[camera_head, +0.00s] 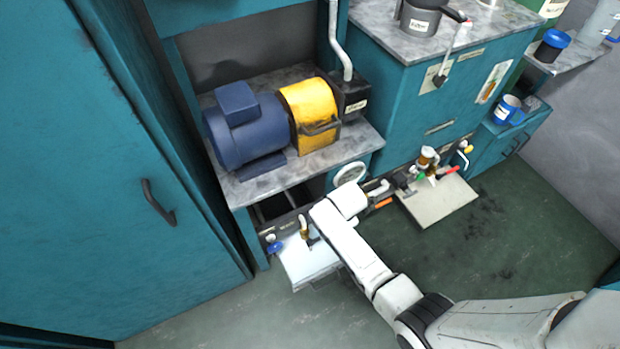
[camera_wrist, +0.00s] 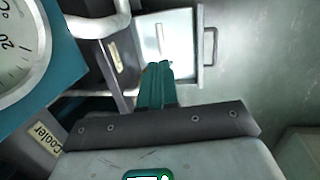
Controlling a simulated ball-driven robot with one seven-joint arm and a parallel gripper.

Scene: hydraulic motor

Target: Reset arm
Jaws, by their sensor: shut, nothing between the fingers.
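My gripper (camera_wrist: 157,85) shows in the wrist view with its green fingers together and nothing between them. Behind the fingertips, a pale metal drawer or tray (camera_wrist: 168,30) with a handle shows. In the head view my white arm reaches from the lower right to the front of the teal motor bench (camera_head: 262,186). Its end is near the round gauge (camera_head: 350,174); the fingers cannot be made out there. The gauge also shows close at the left edge of the wrist view (camera_wrist: 18,48), cut off by the frame.
A blue motor (camera_head: 245,130) with a yellow guard (camera_head: 310,112) sits on the bench. A pale tray (camera_head: 308,262) is beside my arm, and another (camera_head: 440,200) juts out to the right. Valves and pipes line the front. A tall teal cabinet (camera_head: 100,160) stands left. Green floor (camera_head: 490,240) is clear at right.

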